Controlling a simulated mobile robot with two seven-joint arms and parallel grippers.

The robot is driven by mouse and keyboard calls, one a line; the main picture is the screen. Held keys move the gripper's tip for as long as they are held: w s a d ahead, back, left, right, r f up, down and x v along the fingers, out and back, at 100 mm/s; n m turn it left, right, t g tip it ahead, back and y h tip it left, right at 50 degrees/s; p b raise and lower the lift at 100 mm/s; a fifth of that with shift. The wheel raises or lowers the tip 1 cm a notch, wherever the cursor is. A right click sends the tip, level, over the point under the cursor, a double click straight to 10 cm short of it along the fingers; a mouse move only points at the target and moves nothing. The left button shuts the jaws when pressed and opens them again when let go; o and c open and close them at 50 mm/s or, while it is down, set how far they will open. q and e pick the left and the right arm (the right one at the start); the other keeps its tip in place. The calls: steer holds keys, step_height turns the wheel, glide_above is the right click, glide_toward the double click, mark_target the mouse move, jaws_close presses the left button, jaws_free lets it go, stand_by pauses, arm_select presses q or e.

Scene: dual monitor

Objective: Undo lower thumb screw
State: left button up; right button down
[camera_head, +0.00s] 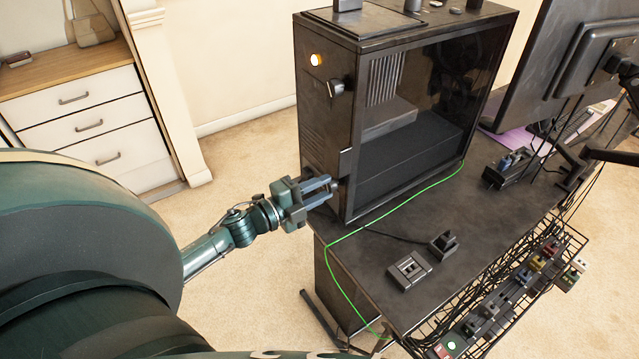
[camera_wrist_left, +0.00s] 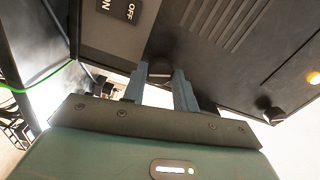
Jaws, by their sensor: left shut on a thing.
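A black computer case (camera_head: 320,122) with a glass side stands upright on the dark desk (camera_head: 455,215). My left gripper (camera_head: 334,187) is at the lower part of the case's narrow panel. In the left wrist view its two fingers (camera_wrist_left: 159,88) are shut on the dark lower thumb screw (camera_wrist_left: 160,71), one finger on each side. The screw is mostly hidden by the fingers in the head view. The upper thumb screw (camera_head: 336,88) sticks out higher on the panel and also shows in the left wrist view (camera_wrist_left: 271,115). My right gripper is not in view.
An orange light (camera_head: 316,60) glows near the case's top. A green cable (camera_head: 402,207) crosses the desk past the case. A monitor (camera_head: 572,62) stands at right. A wire rack with a power strip (camera_head: 512,291) hangs along the desk edge. Drawers (camera_head: 84,105) stand at left.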

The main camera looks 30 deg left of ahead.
arm_select(q)
steer(key=shift+n+p, duration=0.4)
steer(key=shift+n, duration=0.5)
steer(key=o, duration=1)
steer(key=shift+c, duration=0.2)
steer(key=b+v, duration=0.1)
steer(key=v, duration=1.2)
steer(key=shift+f, duration=0.1)
